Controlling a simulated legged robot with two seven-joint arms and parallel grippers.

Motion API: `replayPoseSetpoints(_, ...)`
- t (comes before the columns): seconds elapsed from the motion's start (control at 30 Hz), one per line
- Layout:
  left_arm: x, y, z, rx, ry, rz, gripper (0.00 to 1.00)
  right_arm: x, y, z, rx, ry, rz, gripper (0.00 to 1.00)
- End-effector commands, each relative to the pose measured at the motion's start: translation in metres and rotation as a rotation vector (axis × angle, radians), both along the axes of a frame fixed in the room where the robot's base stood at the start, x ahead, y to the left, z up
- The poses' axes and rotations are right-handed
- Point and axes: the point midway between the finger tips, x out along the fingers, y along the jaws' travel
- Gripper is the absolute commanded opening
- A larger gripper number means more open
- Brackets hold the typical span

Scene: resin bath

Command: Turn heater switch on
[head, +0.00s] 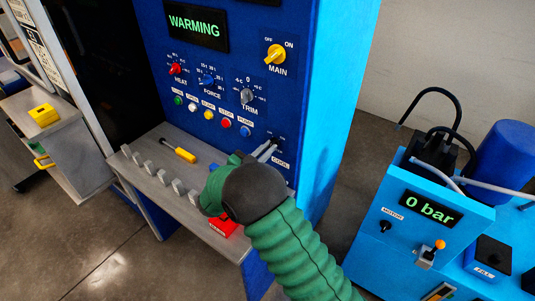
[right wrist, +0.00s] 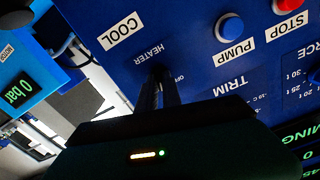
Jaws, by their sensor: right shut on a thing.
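The blue control panel (head: 225,130) faces me, and its display (head: 195,25) reads WARMING. My right gripper (head: 267,151) is at the panel's lower right, just above the COOL label (head: 281,162). In the right wrist view the gripper (right wrist: 160,88) has its fingers close together against the panel, right below the HEATER label (right wrist: 148,55). It is shut on the heater switch, whose small dark body is mostly hidden by the fingers. I cannot tell which position the switch is in. My left gripper is not in view.
A grey shelf (head: 150,165) with upright metal blocks and a yellow-handled tool (head: 180,151) juts out below the panel. A red box (head: 222,226) is near its front, partly behind my arm. A light-blue machine (head: 385,210) reading 0 bar stands at the right.

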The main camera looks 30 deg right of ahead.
Motion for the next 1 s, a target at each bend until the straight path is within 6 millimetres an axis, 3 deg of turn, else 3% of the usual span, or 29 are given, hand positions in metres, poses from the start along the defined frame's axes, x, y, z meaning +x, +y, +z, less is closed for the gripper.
replayPoseSetpoints(0.1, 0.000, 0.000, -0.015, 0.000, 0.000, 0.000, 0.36, 0.000, 0.001, -0.005, 0.045, -0.100, 0.004, 0.00)
replayPoseSetpoints(0.5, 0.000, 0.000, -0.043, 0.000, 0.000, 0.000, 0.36, 0.000, 0.002, -0.005, 0.159, -0.373, 0.003, 0.00)
replayPoseSetpoints(1.0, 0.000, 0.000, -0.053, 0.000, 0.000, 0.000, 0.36, -0.001, 0.001, -0.003, 0.206, -0.481, 0.000, 0.00)
